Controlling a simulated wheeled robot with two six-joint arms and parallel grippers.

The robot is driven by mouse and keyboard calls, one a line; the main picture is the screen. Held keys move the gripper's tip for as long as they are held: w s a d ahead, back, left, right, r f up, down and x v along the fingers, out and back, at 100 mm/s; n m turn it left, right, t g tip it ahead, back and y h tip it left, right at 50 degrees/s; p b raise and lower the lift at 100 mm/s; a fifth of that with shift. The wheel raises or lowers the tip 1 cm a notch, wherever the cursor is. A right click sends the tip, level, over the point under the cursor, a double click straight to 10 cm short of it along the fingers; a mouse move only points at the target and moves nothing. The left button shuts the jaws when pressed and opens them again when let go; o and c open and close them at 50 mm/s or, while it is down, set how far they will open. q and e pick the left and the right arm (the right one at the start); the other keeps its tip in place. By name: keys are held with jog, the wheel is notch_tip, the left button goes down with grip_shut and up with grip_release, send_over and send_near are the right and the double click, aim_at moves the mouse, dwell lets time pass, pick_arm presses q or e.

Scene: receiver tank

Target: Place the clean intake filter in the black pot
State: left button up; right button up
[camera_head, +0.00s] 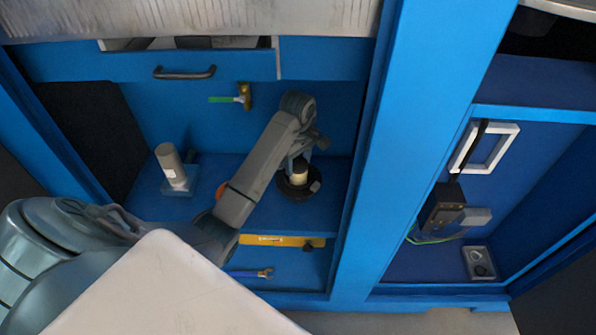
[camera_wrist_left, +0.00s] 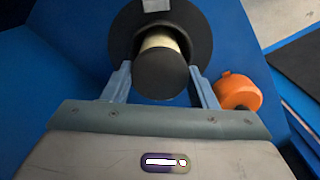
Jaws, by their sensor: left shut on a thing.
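The clean intake filter, a cream cylinder (camera_head: 300,174) with a black end cap, is at the black pot (camera_head: 293,192) on the blue shelf. In the left wrist view the filter's black cap (camera_wrist_left: 161,75) faces me, with the cream body beyond it and the round black pot (camera_wrist_left: 198,32) behind. My left gripper (camera_head: 304,152) is shut on the filter, one finger on each side (camera_wrist_left: 160,80). The filter's lower end overlaps the pot; I cannot tell whether it touches the bottom. My right gripper is not in view.
An orange object (camera_wrist_left: 236,92) is beside the pot. A green-handled tool (camera_head: 243,97) hangs on the back wall. A yellow level (camera_head: 272,240) and a wrench (camera_head: 253,273) lie lower. A blue post (camera_head: 405,150) bounds the right.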

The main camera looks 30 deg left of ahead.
pick_arm(q)
notch_tip(320, 180, down, 2)
jog(key=shift+f, duration=0.1)
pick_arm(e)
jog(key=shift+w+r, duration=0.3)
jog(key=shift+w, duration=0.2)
pick_arm(q)
jog(key=shift+f, duration=0.1)
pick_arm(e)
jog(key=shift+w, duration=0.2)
pick_arm(q)
jog(key=o, duration=1.4)
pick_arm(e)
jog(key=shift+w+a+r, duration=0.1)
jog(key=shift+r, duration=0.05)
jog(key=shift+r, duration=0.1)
